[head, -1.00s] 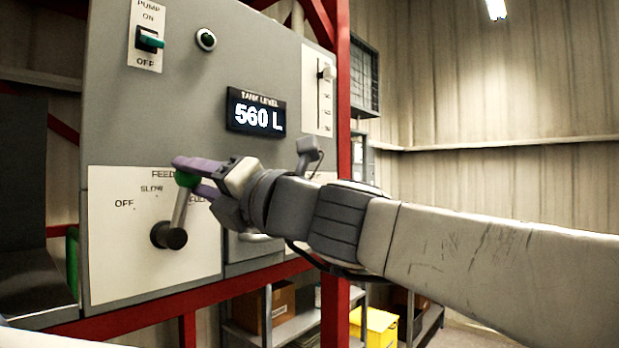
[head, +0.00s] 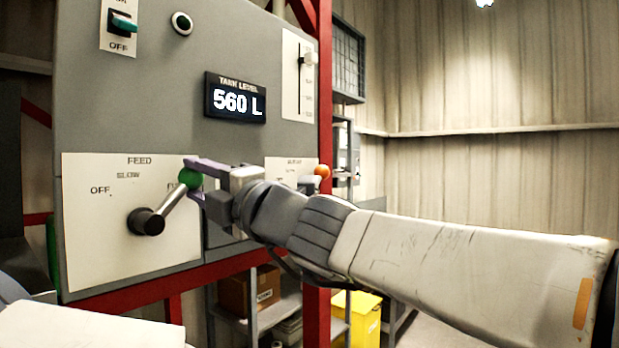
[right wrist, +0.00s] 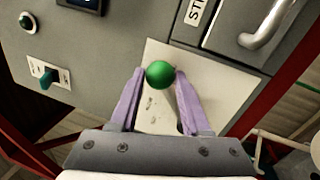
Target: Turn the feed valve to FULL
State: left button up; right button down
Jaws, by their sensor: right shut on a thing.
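The feed valve is a dark hub (head: 147,222) with a grey lever (head: 170,201) and a green ball knob (head: 189,179), on a white plate (head: 90,255) marked FEED, OFF and SLOW. The lever tilts up and right, towards the label at the right, which the knob partly covers. My right gripper (head: 196,178) is shut on the green knob, one purple finger on each side. In the right wrist view the knob (right wrist: 160,74) sits between the fingertips. My left gripper is out of view.
The grey panel also bears a green pump switch (head: 123,24), a tank level display (head: 236,99) reading 560 L, a slider (head: 308,60) and an orange knob (head: 322,171). A red post (head: 325,120) stands at the panel's right edge. A yellow box (head: 362,318) is below.

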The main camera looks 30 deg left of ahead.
jog(key=shift+w+f, duration=0.1)
jog(key=shift+c, duration=1.9)
grip_release()
jog(key=b+v, duration=0.4)
jog(key=v, duration=0.6)
jog(key=shift+d, duration=0.25)
